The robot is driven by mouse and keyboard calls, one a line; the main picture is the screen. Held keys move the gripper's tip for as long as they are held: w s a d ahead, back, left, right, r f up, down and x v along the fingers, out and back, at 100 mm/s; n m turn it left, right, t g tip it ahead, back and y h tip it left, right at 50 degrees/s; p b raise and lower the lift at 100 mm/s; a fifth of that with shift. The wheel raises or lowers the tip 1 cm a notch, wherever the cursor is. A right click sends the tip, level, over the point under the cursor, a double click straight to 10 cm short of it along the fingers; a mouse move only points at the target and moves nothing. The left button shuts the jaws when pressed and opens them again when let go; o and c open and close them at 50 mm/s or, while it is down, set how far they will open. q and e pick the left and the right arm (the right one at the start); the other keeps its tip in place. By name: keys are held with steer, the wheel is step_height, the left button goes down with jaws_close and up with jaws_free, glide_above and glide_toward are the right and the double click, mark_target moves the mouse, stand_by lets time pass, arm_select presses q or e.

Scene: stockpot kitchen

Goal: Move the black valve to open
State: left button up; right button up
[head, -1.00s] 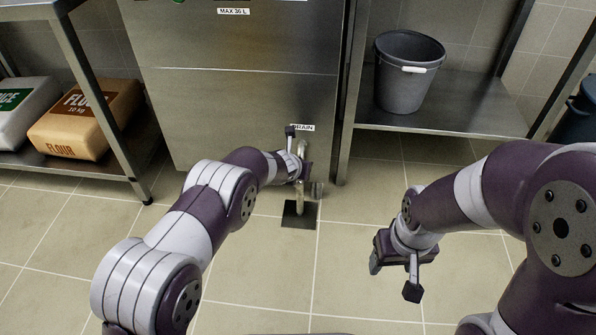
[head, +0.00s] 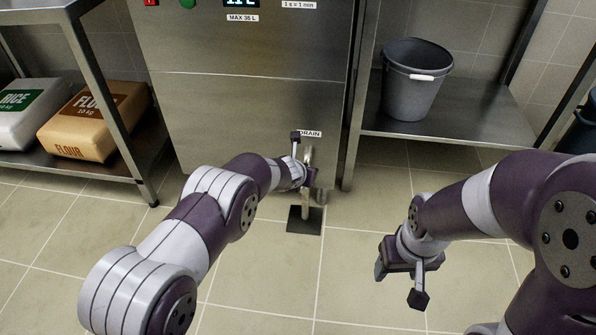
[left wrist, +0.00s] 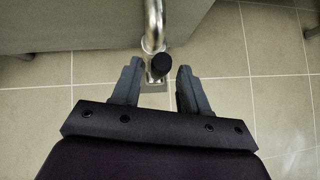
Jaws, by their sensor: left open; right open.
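The valve's black round end (left wrist: 161,64) shows in the left wrist view, beside a bent metal drain pipe (left wrist: 154,24). My left gripper (left wrist: 160,68) is open, with one finger on each side of the black end and a gap visible at both sides. In the head view my left gripper (head: 301,164) is at the pipe below the DRAIN label (head: 310,134) and hides most of the valve. The lever's position is not clear. My right gripper (head: 405,281) is open and empty above the floor, well right of the pipe.
The steel cooker front (head: 250,110) stands behind the pipe. A dark floor plate (head: 303,228) lies below it. At left a shelf holds a flour sack (head: 92,125) and a rice sack (head: 30,118). At right a shelf (head: 455,115) holds a grey bucket (head: 413,85). The tiled floor is clear.

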arm_select(q)
steer(key=p+v, duration=0.3)
steer(key=v, duration=0.7)
steer(key=shift+s+r, duration=0.1)
